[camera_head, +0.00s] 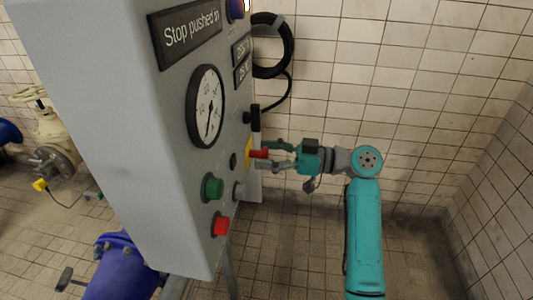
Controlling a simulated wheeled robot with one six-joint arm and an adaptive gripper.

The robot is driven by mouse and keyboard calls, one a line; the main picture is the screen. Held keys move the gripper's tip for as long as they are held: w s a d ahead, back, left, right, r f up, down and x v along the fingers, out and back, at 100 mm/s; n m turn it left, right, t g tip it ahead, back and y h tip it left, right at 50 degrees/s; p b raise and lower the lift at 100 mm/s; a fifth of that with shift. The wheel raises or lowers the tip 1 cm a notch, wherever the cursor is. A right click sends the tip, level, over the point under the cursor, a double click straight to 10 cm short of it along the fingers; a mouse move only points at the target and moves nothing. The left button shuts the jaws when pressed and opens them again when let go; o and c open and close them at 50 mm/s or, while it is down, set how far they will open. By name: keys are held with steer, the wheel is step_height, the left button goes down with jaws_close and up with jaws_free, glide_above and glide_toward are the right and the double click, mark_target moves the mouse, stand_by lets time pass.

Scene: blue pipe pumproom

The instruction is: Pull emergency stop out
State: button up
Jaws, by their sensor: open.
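The emergency stop (259,154) is a red knob on a yellow base at the right side of the grey control panel (130,150). A black sign on the panel reads "Stop pushed in" (190,34). My gripper (271,155) is open, pointing left at the panel, with its fingers above and below the red knob. The knob lies between the fingertips; I cannot tell whether they touch it. Part of the yellow base is hidden by the panel's edge and the knob.
The panel also carries a round gauge (206,106), a green button (213,188) and a red button (221,225) near my gripper. A black cable coil (287,48) hangs on the tiled wall. A blue pipe (120,268) stands below left. Floor at right is clear.

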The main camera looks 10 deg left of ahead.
steer(key=shift+d, duration=0.15)
steer(key=d, duration=1.1)
steer(key=shift+s+d, duration=0.2)
steer(key=shift+d, duration=0.15)
steer(key=shift+f, duration=0.15)
